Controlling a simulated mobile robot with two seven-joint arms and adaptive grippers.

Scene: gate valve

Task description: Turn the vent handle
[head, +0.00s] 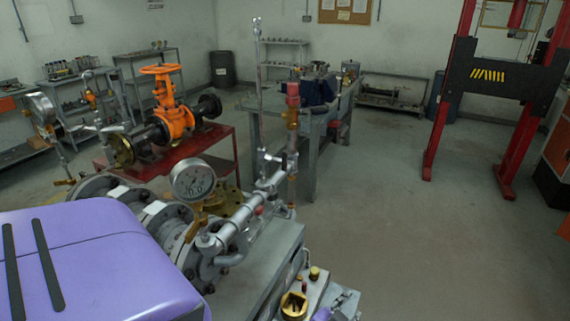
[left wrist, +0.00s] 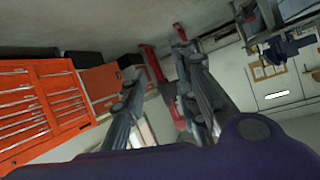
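A flanged grey pipe assembly with a white round gauge (head: 194,181) stands in the middle of the head view. A silver pipe (head: 240,218) runs along it to a small T-shaped fitting (head: 284,160) and an upright brass valve with a red top (head: 292,103). I cannot tell for sure which of these parts is the vent handle. My left gripper (head: 343,303) shows small at the bottom edge of the head view, low and apart from the fittings. In the left wrist view its two grey fingers (left wrist: 158,58) stand apart with nothing held between them. My right gripper is not in view.
Beside the gripper is a brass fitting (head: 294,305) at the bench edge. An orange valve with a handwheel (head: 172,110) is on a red table. A grey workbench (head: 284,125) stands behind. Red lift posts (head: 447,110) stand right. Open floor (head: 400,220) lies between.

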